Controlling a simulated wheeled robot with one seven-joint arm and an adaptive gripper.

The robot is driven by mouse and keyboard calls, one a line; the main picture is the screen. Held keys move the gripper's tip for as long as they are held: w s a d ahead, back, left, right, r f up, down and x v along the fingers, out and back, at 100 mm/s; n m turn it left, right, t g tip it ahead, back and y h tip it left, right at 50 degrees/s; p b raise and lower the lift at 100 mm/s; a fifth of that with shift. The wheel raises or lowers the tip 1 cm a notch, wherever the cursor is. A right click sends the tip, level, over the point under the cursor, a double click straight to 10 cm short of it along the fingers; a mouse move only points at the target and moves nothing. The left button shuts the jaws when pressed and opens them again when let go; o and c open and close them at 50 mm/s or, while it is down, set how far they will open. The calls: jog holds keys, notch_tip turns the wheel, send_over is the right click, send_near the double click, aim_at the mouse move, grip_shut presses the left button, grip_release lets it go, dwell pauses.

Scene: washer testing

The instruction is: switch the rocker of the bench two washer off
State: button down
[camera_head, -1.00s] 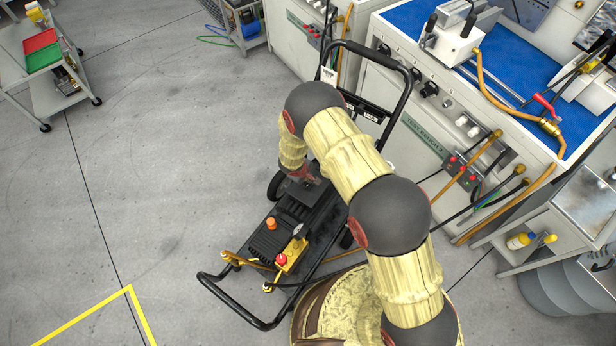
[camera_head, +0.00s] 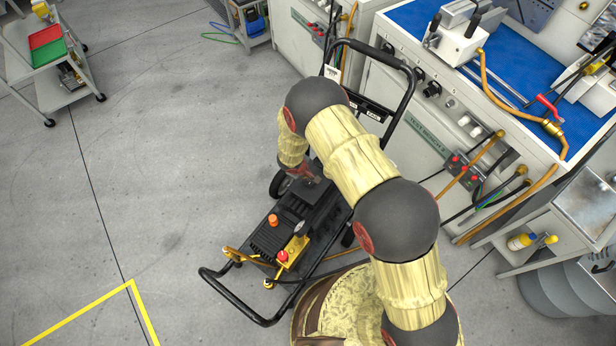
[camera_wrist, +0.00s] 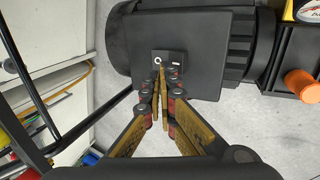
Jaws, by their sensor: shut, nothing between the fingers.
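The bench two washer (camera_head: 262,238) is a black machine on a tubular frame, standing on the floor beside the test bench. In the wrist view its dark motor box (camera_wrist: 205,30) fills the top. A small black rocker (camera_wrist: 169,60) with a white circle and a white bar sits at that box's lower edge. My gripper (camera_wrist: 160,72) is shut and empty, with its fingertips at the rocker's lower side, between the two marks. I cannot tell whether they touch it. In the head view my gripper (camera_head: 305,172) is low over the washer, partly hidden by my arm.
The washer's handle (camera_head: 385,52) rises near the test bench (camera_head: 425,125). Hoses hang from the bench's front at the right. An orange knob (camera_wrist: 302,85) stands right of the motor box. A trolley (camera_head: 65,85) is at the far left. The floor left of the washer is clear.

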aim_at(307, 182)
notch_tip(307, 182, up, 11)
jog(key=p, duration=0.3)
jog(key=shift+s+a+r, duration=0.2)
jog(key=shift+s, duration=0.05)
